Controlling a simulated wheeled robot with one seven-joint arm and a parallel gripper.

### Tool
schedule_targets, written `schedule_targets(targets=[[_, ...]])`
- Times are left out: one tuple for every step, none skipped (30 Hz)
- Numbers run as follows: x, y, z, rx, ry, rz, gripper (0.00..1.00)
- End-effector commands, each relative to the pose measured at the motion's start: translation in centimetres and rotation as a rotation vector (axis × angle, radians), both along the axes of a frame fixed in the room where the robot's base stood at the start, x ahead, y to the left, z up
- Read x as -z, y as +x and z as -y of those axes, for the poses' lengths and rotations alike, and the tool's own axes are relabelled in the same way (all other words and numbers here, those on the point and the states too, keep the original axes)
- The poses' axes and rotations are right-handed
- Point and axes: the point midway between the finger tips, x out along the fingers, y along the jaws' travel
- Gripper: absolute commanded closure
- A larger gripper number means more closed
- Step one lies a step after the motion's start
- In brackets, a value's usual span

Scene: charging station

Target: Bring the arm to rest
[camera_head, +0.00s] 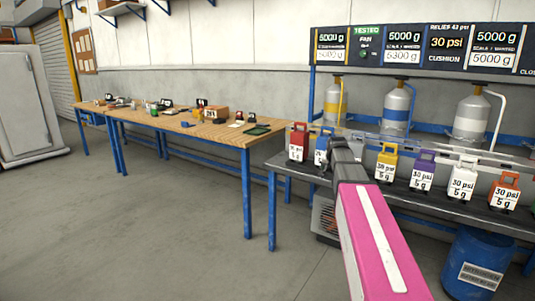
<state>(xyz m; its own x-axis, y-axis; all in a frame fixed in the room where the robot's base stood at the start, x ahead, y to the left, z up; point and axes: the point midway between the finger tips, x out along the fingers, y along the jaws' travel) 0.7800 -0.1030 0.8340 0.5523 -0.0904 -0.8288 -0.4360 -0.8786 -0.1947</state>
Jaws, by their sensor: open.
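My arm, with a pink link (375,245) and a white stripe, reaches up from the bottom right. Its dark grey end, with my gripper (343,150), is in front of the left part of the grey bench. My gripper is open; its fingers are small and hard to make out against the bench. I see nothing held in it. It overlaps the row of canisters in the picture, near the blue canister (321,147) and the yellow canister (386,163). I cannot tell whether it touches anything.
The grey bench (272,160) also carries a red canister (298,143), a purple one (423,170) and others. Gas cylinders (397,106) stand behind, under a display board (410,48). A blue drum (476,262) is below. A wooden table (225,132) stands left; the floor before it is clear.

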Motion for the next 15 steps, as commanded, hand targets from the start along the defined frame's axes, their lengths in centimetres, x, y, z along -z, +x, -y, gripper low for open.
schedule_targets(targets=[[2.5,-2.2,-1.0,-0.028,-0.007,-0.040,0.31],[3.9,-3.2,-1.5,-0.045,-0.010,-0.065,0.31],[5.6,-4.5,-2.1,-0.069,-0.016,-0.095,0.31],[6.8,-5.5,-2.5,-0.087,-0.020,-0.118,0.31],[8.0,-6.5,-3.0,-0.105,-0.024,-0.141,0.31],[9.6,-8.0,-3.6,-0.131,-0.029,-0.173,0.31],[10.7,-9.0,-4.1,-0.148,-0.032,-0.196,0.31],[11.9,-10.1,-4.5,-0.167,-0.036,-0.218,0.31],[13.3,-11.6,-5.1,-0.192,-0.039,-0.249,0.31],[14.4,-12.8,-5.5,-0.210,-0.042,-0.272,0.31],[15.4,-13.9,-5.9,-0.229,-0.044,-0.294,0.31],[16.7,-15.5,-6.4,-0.255,-0.047,-0.323,0.31],[17.6,-16.7,-6.8,-0.275,-0.050,-0.346,0.31],[18.5,-17.9,-7.2,-0.295,-0.052,-0.369,0.31],[19.7,-19.5,-7.6,-0.321,-0.054,-0.399,0.31]])
